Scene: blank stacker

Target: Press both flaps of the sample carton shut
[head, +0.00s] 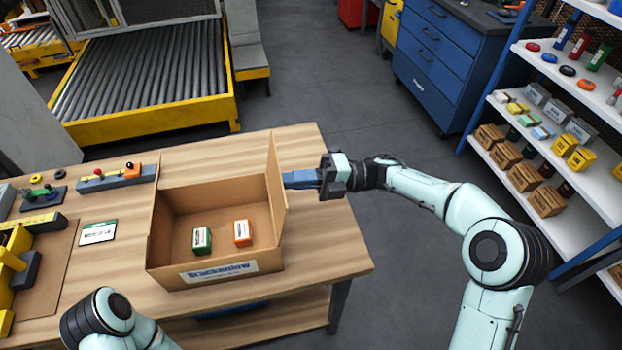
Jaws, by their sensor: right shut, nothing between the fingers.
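The sample carton (165,258) is a brown box standing open on the wooden table, with a printed label on its front. A green-and-white small box (202,240) and an orange-and-white small box (242,233) sit inside on its floor. The right flap (276,180) stands up steeply along the right side. I cannot clearly make out the left flap at the left edge. My right gripper (287,179) is shut and empty, its fingers pointing left at the outer face of the right flap. They are very close to it; I cannot tell whether they touch. My left gripper is out of view.
A white-and-green card (98,232) lies left of the carton. A grey block with red and orange knobs (120,174) lies behind it. Yellow tooling (15,262) stands at the far left. The table right of the carton is clear, up to its right edge.

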